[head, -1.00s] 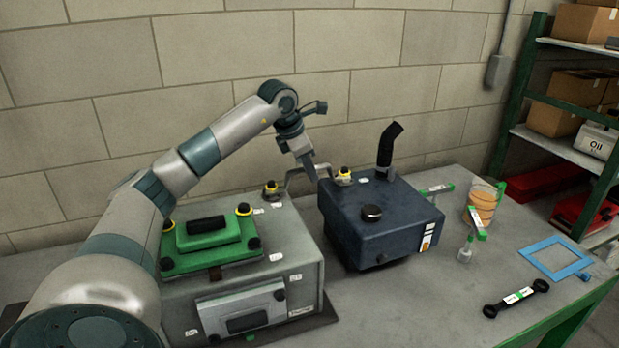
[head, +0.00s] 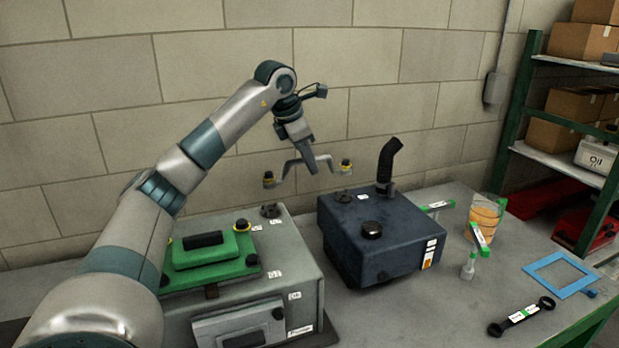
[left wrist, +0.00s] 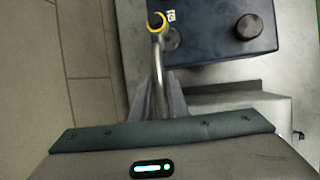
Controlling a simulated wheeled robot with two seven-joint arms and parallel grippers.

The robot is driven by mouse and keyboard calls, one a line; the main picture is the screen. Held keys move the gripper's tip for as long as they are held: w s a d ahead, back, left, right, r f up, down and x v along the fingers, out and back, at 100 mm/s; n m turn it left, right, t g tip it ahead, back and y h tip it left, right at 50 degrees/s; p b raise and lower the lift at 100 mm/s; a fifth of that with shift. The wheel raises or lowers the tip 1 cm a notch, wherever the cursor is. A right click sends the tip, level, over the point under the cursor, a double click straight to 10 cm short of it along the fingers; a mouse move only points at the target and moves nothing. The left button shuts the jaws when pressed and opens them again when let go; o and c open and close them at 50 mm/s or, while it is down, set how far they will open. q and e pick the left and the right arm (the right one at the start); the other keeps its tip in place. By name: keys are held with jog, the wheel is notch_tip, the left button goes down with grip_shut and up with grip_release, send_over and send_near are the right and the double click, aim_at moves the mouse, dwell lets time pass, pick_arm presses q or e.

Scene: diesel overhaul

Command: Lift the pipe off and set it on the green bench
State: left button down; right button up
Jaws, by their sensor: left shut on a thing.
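The pipe (head: 286,170) is a grey bent tube with a black, yellow-ringed fitting at each end. My left gripper (head: 312,164) is shut on its middle and holds it in the air. In the head view the pipe appears above the grey engine block (head: 290,245) and the dark blue tank (head: 360,235), apart from both. In the left wrist view the pipe (left wrist: 158,70) runs up between the fingers (left wrist: 158,98), its near end hidden. The green bench (head: 420,315) has a grey top and green frame. My right gripper is not in view.
A black stub (head: 389,162) rises from the tank. Right of it are a green-topped tool (head: 468,266), an orange-filled beaker (head: 484,218), a blue frame (head: 560,274) and a black wrench (head: 522,316). The bench top in front of the tank is clear. Shelves (head: 560,155) stand at right.

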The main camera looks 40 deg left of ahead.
pick_arm(q)
jog(key=shift+r, duration=1.45)
jog(key=shift+r, duration=0.15)
jog(key=shift+r+p, duration=0.8)
jog(key=shift+p, duration=0.1)
jog(key=shift+r+p, duration=1.6)
jog(key=shift+p, duration=0.05)
jog(key=shift+f, duration=0.15)
